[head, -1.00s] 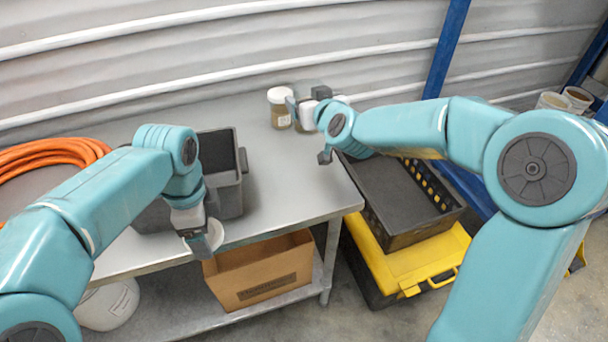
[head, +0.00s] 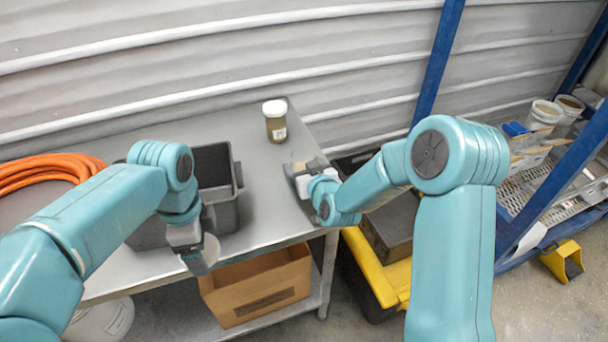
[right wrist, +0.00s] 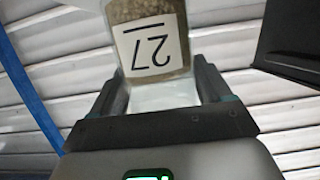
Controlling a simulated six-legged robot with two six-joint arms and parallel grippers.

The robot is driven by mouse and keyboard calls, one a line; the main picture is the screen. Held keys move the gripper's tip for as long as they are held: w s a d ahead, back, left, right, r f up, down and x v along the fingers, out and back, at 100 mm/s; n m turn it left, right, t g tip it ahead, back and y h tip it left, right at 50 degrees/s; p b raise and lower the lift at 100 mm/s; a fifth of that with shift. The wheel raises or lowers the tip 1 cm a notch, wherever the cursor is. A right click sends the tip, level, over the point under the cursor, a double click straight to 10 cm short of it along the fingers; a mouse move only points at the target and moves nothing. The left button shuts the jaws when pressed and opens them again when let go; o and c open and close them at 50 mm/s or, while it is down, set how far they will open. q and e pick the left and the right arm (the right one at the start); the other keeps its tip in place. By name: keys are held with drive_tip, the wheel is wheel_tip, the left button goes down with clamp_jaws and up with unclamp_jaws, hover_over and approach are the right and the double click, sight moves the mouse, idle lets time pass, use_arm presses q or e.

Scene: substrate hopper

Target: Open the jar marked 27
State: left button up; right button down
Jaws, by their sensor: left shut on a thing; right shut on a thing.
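The jar marked 27 (right wrist: 155,40) shows in the right wrist view as a clear jar with brown contents and a white label, its number upside down in the picture. My right gripper (right wrist: 160,95) is shut on its white lid (right wrist: 162,96). In the head view my right gripper (head: 297,172) is near the table's right edge, and the jar is mostly hidden by it. My left gripper (head: 198,258) is shut on a pale, round, lid-like thing (head: 211,249) by the table's front edge. What that thing is, I cannot tell for sure.
Another white-lidded jar (head: 276,122) stands at the table's back right. A dark grey bin (head: 226,212) and an orange hose (head: 40,172) are on the table (head: 262,200). A cardboard box (head: 255,292) is on the shelf below. A yellow-and-black case (head: 365,268) stands to the right.

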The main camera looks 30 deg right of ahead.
wheel_tip(320, 180, down, 3)
drive_tip(key=shift+w, duration=0.15)
drive_tip(key=shift+f, duration=0.15)
drive_tip(key=shift+s+a, duration=0.1)
drive_tip(key=shift+s, duration=0.1)
drive_tip(key=shift+w+f, duration=0.15)
drive_tip(key=shift+f, duration=0.1)
drive_tip(key=shift+c, duration=0.3)
unclamp_jaws()
drive_tip(key=shift+o, duration=0.3)
drive_tip(key=shift+r, duration=0.15)
